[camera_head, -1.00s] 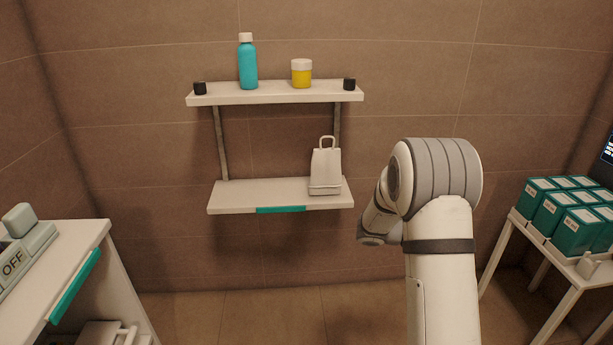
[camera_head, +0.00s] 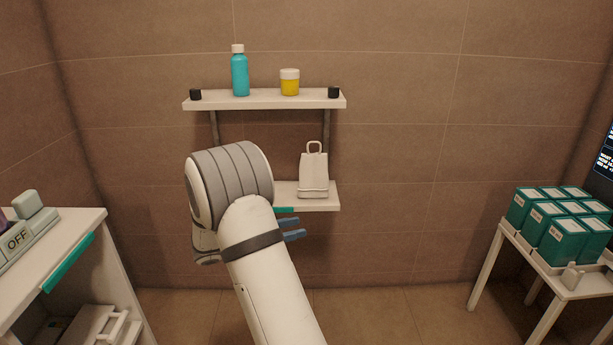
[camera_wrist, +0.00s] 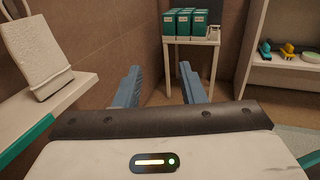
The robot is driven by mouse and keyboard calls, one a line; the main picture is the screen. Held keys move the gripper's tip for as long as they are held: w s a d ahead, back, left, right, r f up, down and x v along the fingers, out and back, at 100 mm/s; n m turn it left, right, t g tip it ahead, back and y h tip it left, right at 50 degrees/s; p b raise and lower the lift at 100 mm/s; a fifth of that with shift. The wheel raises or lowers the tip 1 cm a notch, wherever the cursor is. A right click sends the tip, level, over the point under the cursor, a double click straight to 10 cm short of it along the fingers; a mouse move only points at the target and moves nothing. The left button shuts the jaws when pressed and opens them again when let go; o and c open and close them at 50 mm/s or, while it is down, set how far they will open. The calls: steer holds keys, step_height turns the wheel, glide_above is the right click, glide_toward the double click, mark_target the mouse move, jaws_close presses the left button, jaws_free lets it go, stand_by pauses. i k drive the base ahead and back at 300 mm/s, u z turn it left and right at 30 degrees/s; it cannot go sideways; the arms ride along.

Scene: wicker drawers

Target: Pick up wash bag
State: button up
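The wash bag (camera_head: 314,172) is a white bag with a loop handle, standing upright on the right part of the lower white shelf (camera_head: 327,201). In the wrist view the wash bag (camera_wrist: 36,48) shows at the upper left, on the shelf (camera_wrist: 72,92). My gripper (camera_wrist: 160,84) is open with its two blue fingers apart and nothing between them. In the head view my gripper (camera_head: 293,229) shows as blue fingers just below the front of the lower shelf, apart from the bag. My arm hides the shelf's left part.
The upper shelf (camera_head: 262,104) holds a teal bottle (camera_head: 240,72) and a yellow jar (camera_head: 290,83). A table (camera_head: 503,250) with several teal boxes (camera_head: 552,224) stands at right. A white cabinet (camera_head: 88,243) stands at left. The floor between is clear.

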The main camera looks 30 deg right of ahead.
mark_target(313, 181)
steer(key=u, duration=0.15)
steer(key=i, duration=1.25)
steer(key=z, duration=0.75)
